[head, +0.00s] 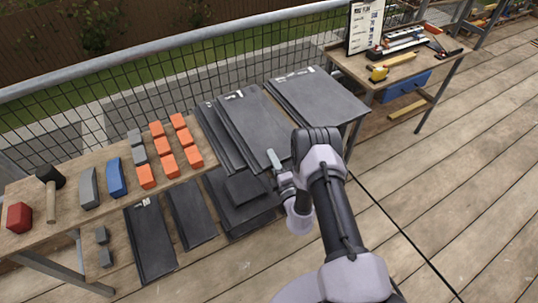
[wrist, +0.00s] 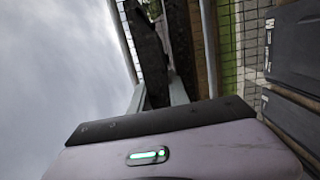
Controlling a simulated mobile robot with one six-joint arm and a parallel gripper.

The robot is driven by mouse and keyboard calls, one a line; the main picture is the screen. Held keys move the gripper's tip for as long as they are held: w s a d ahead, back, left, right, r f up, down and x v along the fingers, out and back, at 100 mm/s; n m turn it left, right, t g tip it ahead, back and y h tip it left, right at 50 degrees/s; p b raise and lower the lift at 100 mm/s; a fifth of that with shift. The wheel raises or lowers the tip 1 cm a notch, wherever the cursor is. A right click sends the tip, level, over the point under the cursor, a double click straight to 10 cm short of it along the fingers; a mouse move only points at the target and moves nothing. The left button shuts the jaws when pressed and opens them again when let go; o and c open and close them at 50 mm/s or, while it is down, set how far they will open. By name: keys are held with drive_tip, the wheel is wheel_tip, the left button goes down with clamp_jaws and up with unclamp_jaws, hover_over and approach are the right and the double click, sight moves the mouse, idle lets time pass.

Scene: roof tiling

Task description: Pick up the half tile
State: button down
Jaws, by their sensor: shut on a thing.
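My gripper (head: 276,168) is in front of the dark slate tiles on the bench. In the wrist view my gripper (wrist: 157,100) is shut on a dark, rough-edged slab, which I take to be the half tile (wrist: 149,55). The slab sticks out beyond the fingers and is seen nearly edge-on, so its full size is hidden. In the head view I cannot clearly separate it from the dark tiles behind. A narrower tile stack (head: 253,122) and a wide tile stack (head: 310,95) lie on the bench.
More dark tiles (head: 150,240) lie low in front of the bench. Orange blocks (head: 168,163), a blue block (head: 116,178) and a mallet (head: 50,185) are at the left. A tool table (head: 410,75) stands back right. The wooden deck (head: 455,175) at right is clear.

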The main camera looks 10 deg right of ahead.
wheel_tip(320, 180, up, 2)
drive_tip(key=shift+r+p, duration=0.1)
drive_tip(key=shift+p, duration=0.25)
drive_tip(key=s+d+r+p, duration=0.1)
drive_tip(key=s+d+p, duration=0.1)
drive_tip(key=s+p, duration=1.1)
drive_tip(key=s, duration=0.2)
drive_tip(key=shift+s+d, duration=0.25)
drive_tip(key=shift+s, duration=0.15)
drive_tip(key=shift+r, duration=0.1)
drive_tip(key=c, duration=2)
unclamp_jaws()
clamp_jaws()
drive_tip(key=shift+w, duration=0.1)
